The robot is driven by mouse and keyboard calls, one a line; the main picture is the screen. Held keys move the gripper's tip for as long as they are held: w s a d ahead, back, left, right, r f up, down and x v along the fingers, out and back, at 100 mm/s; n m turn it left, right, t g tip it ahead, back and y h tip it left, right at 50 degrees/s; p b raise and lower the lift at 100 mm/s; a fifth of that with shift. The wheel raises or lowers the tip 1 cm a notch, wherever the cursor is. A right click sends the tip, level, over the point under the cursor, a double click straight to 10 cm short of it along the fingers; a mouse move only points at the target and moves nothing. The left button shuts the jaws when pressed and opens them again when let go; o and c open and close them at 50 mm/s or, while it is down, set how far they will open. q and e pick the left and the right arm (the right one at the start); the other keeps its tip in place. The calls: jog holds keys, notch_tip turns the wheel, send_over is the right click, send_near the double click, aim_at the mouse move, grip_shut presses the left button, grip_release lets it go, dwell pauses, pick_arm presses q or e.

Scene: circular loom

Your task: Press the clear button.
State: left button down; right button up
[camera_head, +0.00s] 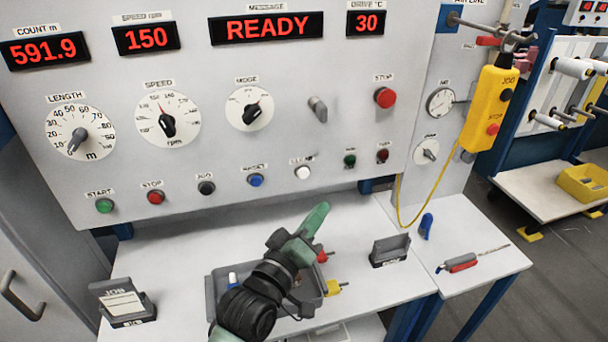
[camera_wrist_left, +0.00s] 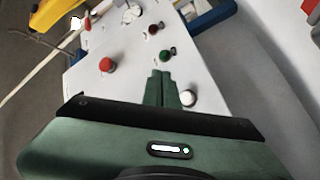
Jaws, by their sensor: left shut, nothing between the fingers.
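The clear button is a white round button (camera_head: 303,172) on the grey control panel (camera_head: 230,150), under a small label. It also shows in the left wrist view as a white knob (camera_wrist_left: 188,98), just right of my fingertips. My left gripper (camera_head: 318,211) is shut and empty. Its green fingers point up toward the panel, below and slightly right of the white button in the head view. In the left wrist view the closed fingers (camera_wrist_left: 162,82) appear beside the button. I cannot tell whether they touch it. My right gripper is not in view.
A blue button (camera_head: 255,180) is left of the white one; small green (camera_head: 350,160) and red (camera_head: 383,155) buttons are right. A red stop button (camera_head: 385,97) is above. A grey tray (camera_head: 216,284) lies under my arm. A yellow pendant (camera_head: 488,108) hangs right.

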aim_at(303, 173)
pick_arm(q)
jog(key=shift+w, duration=0.1)
jog(key=w+a+b, duration=0.2)
jog(key=w+b, duration=0.1)
jog(key=w, duration=0.5)
jog(key=shift+w+a, duration=0.15)
jog(key=shift+a, duration=0.25)
dwell(1.5)
jog(key=shift+w+a, duration=0.1)
jog(key=shift+w, duration=0.3)
jog(key=shift+w+a, duration=0.2)
jog(key=shift+w, duration=0.2)
dwell(0.8)
dwell(0.3)
jog(key=shift+s+d+p, duration=0.3)
jog(key=shift+s+p, duration=0.35)
jog(key=shift+s, duration=0.2)
